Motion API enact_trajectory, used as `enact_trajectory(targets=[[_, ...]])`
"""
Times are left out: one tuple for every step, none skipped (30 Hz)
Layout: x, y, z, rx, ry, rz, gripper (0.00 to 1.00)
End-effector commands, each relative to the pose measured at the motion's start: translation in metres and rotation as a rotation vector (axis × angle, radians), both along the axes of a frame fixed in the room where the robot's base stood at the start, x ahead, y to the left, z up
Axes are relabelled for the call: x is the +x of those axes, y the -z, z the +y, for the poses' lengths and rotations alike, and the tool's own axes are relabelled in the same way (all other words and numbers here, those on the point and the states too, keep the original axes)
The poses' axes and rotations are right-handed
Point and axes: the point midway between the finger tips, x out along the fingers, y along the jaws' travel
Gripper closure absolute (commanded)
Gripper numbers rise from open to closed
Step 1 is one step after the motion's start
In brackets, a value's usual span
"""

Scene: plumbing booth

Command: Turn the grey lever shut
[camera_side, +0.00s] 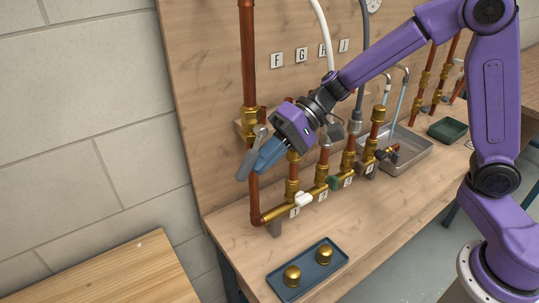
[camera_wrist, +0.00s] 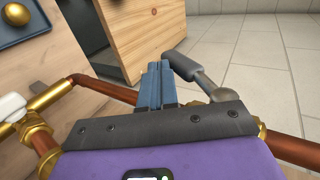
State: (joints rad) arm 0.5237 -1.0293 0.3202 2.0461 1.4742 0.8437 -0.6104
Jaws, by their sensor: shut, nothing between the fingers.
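The grey lever (camera_side: 249,160) sits on a brass valve on the leftmost vertical copper pipe (camera_side: 248,70). Its handle slants down and left from the pivot. My gripper (camera_side: 261,167) has blue fingers and is shut and empty. In the side view the fingers lie just right of the lever handle, overlapping its edge. In the wrist view the closed fingers (camera_wrist: 156,68) stand just left of the grey lever (camera_wrist: 186,68), with its rounded pivot at the gripper's right. I cannot tell whether they touch.
A brass manifold (camera_side: 275,213) with white (camera_side: 303,200) and green (camera_side: 333,183) handles runs below my gripper. A blue tray (camera_side: 306,271) with two brass caps is on the bench front. A metal sink (camera_side: 408,150) is to the right. Left of the lever is open space.

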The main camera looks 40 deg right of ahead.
Motion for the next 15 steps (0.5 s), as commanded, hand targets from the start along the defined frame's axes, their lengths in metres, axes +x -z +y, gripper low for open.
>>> enact_trajectory(targets=[[-0.001,0.001,0.002,0.035,0.0,0.005,1.0],[-0.001,0.002,0.003,0.057,0.0,0.006,1.0],[0.0,0.001,0.005,0.089,0.001,0.005,1.0],[0.0,0.001,0.007,0.113,0.001,0.005,1.0],[0.0,0.001,0.008,0.137,0.001,0.005,1.0],[-0.001,0.001,0.01,0.17,0.0,0.005,1.0],[-0.001,0.001,0.012,0.196,0.0,0.005,1.0],[0.0,0.0,0.014,0.223,0.0,0.005,1.0],[-0.001,0.0,0.016,0.259,0.0,0.006,1.0],[-0.001,0.0,0.017,0.287,0.001,0.006,1.0],[0.0,-0.001,0.019,0.314,0.001,0.006,1.0],[0.0,-0.002,0.021,0.35,0.0,0.005,1.0],[0.0,-0.002,0.023,0.375,0.0,0.004,1.0],[0.0,-0.003,0.024,0.399,0.0,0.004,1.0],[0.0,-0.004,0.026,0.431,0.001,0.003,1.0]])
